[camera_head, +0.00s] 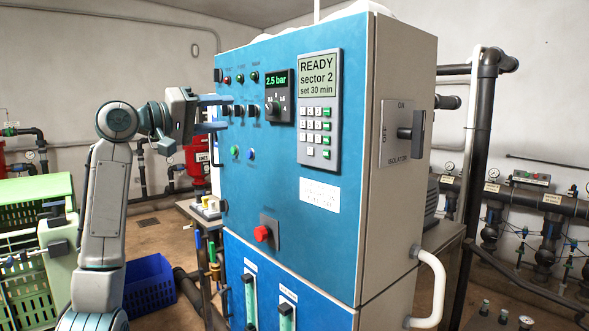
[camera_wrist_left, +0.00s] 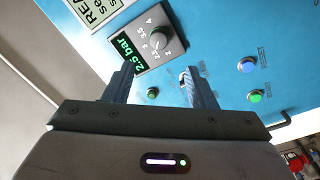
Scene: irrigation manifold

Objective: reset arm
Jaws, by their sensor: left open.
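My left gripper (camera_head: 226,113) is in front of the upper left of the blue panel (camera_head: 270,190) of a control cabinet. Its two fingers point at the panel, one above the other, and stand apart. I cannot tell whether a finger touches the panel. Beyond the fingertips is the pressure dial (camera_wrist_left: 158,42), with a display reading 2.5 bar. The dial also shows in the head view (camera_head: 273,108). My right gripper is not in view.
A keypad unit (camera_head: 320,110) reads READY, sector 2, set 30 min. A red button (camera_head: 262,233) sits low on the panel. An isolator handle (camera_head: 411,133) and a white grab bar (camera_head: 432,290) stick out on the right side. Green crates (camera_head: 35,190) and a blue crate (camera_head: 150,285) stand left.

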